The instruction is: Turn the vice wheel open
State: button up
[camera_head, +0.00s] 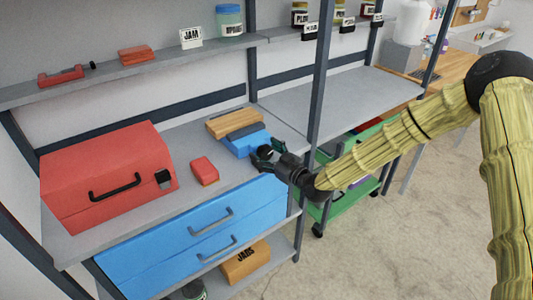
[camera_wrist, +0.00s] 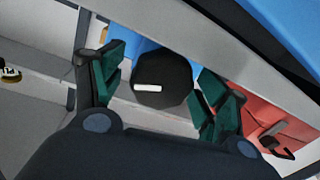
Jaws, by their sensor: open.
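The blue vice (camera_head: 247,140) sits on the grey workbench, with a tan wooden block and a dark part behind its blue front. My gripper (camera_head: 266,156) is at the vice's near right side and hides part of it. In the wrist view, a dark, many-sided round knob (camera_wrist: 165,75) with a white bar on its face appears between the fingers; it looks like the vice wheel. My gripper (camera_wrist: 162,84) is open, with one green-padded finger on each side of the knob. I cannot tell whether the pads touch it. Blue of the vice (camera_wrist: 150,50) shows behind.
A red toolbox (camera_head: 105,170) and a small red box (camera_head: 204,170) stand left on the bench (camera_head: 180,145). Blue drawers (camera_head: 200,235) are below. A dark upright post (camera_head: 318,75) rises just right of my gripper. A green cart (camera_head: 345,195) stands to the right.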

jog(key=v, duration=1.2)
jog(key=a+m+h+b, duration=0.1)
jog(key=m+b, duration=0.1)
jog(key=b, duration=0.2)
jog(key=m+t+h+b, duration=0.1)
jog(key=m+b, duration=0.1)
jog(key=b, duration=0.2)
jog(key=a+m+t+h+b, duration=0.1)
jog(key=b, duration=0.3)
jog(key=shift+s+a+f+m, duration=0.25)
jog(key=shift+s+a+m, duration=0.1)
jog(key=shift+m, duration=0.05)
jog(key=shift+w, duration=0.1)
jog(key=x, duration=1)
jog(key=shift+w+a+r+p, duration=0.2)
jog(key=shift+w+r+p, duration=0.05)
jog(key=shift+w+p, duration=0.05)
